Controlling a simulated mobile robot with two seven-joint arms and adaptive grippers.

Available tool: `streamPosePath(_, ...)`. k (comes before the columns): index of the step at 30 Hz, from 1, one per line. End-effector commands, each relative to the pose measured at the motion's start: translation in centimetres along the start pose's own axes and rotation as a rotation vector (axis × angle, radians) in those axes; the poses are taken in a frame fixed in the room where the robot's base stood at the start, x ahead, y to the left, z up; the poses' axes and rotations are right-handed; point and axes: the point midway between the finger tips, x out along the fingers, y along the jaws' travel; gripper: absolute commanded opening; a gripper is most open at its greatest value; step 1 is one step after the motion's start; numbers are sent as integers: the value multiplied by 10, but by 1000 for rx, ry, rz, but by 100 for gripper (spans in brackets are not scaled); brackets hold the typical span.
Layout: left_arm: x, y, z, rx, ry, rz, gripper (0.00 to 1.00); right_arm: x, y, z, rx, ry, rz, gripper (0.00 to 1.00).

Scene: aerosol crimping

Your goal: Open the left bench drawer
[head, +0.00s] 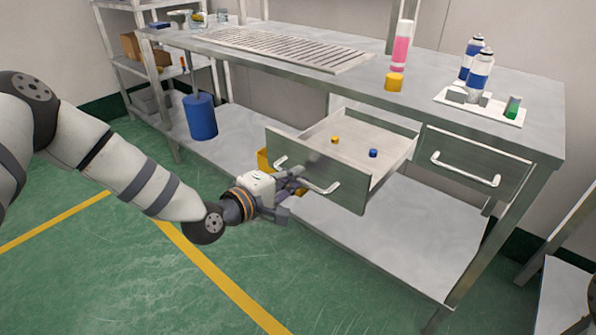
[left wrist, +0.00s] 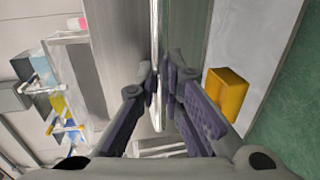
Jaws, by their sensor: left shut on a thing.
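The left bench drawer (head: 318,168) is pulled well out from under the bench top in the head view. A small yellow item (head: 335,139) and a small blue item (head: 373,153) lie inside it. Its bar handle (head: 325,188) runs along the front face. My left gripper (head: 296,183) is at the handle, in front of the drawer face, and is shut on it. In the left wrist view the handle (left wrist: 157,60) runs between the two fingers. My right gripper is not in view.
The right drawer (head: 475,165) is shut. On the bench top stand a pink cylinder (head: 402,45), a yellow cup (head: 394,81) and spray cans (head: 480,75) on a white tray (head: 500,113). A blue bin (head: 200,117) stands on the lower shelf. Green floor in front is clear.

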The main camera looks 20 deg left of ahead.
Motion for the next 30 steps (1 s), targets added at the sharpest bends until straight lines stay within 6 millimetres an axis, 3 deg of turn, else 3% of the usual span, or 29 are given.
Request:
streamPosePath(18, -7, 0, 0, 1, 0, 3, 0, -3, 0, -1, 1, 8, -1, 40)
streamPosePath(21, -7, 0, 0, 1, 0, 3, 27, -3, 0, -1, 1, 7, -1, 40)
streamPosePath(22, -7, 0, 0, 1, 0, 3, 29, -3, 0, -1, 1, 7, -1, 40)
streamPosePath(30, -8, -1, 0, 1, 0, 2, 29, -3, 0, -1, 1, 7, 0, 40)
